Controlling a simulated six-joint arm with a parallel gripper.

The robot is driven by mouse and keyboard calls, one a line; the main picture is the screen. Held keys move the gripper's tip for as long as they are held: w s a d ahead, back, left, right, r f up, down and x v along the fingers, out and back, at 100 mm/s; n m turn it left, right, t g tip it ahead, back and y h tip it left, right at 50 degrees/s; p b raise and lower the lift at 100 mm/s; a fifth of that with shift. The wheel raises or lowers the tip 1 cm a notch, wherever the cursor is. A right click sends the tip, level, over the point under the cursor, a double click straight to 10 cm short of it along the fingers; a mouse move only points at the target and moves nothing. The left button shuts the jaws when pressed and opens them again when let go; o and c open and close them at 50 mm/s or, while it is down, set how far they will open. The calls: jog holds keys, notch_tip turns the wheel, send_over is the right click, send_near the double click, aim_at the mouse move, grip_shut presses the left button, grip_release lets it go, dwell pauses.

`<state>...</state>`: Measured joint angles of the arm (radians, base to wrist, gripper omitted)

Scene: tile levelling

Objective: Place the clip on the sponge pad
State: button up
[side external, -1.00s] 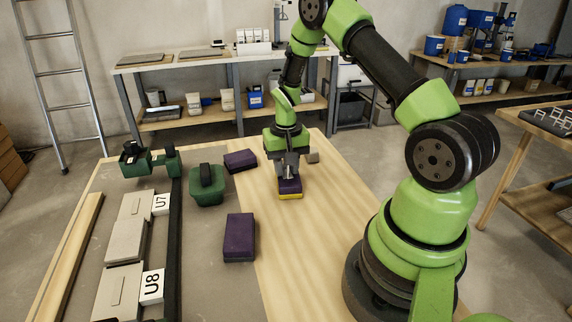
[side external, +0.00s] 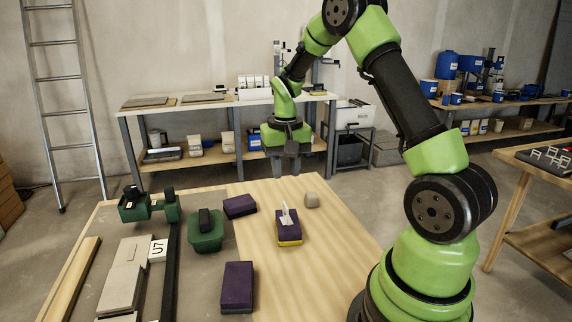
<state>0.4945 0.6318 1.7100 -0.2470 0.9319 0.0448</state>
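A small white clip (side external: 286,214) stands on the purple top of a sponge pad with a yellow lower layer (side external: 290,239), on the wooden part of the table. The clip looks roughly upright with a slight tilt. My gripper (side external: 292,171) is above and behind this pad, clear of the clip. Its two fingers look spread apart, with nothing visible between them. Two other purple pads, one farther back (side external: 240,206) and one nearer (side external: 237,285), lie to the left with nothing on them.
A green container with a dark handle (side external: 206,230) stands left of the pads. Grey tiles (side external: 130,268), a dark rail (side external: 168,285) and a green tool (side external: 148,206) occupy the left. The wood right of the pad is clear.

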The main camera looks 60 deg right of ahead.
jog(key=s+a+r+n+t, duration=0.3)
jog(key=s+a+r+t, duration=0.3)
jog(key=a+r, duration=0.85)
jog(key=s+a+r+n+t+y, duration=0.1)
jog(key=s+a, duration=0.3)
jog(key=s, duration=0.5)
jog(key=shift+n+y, duration=0.5)
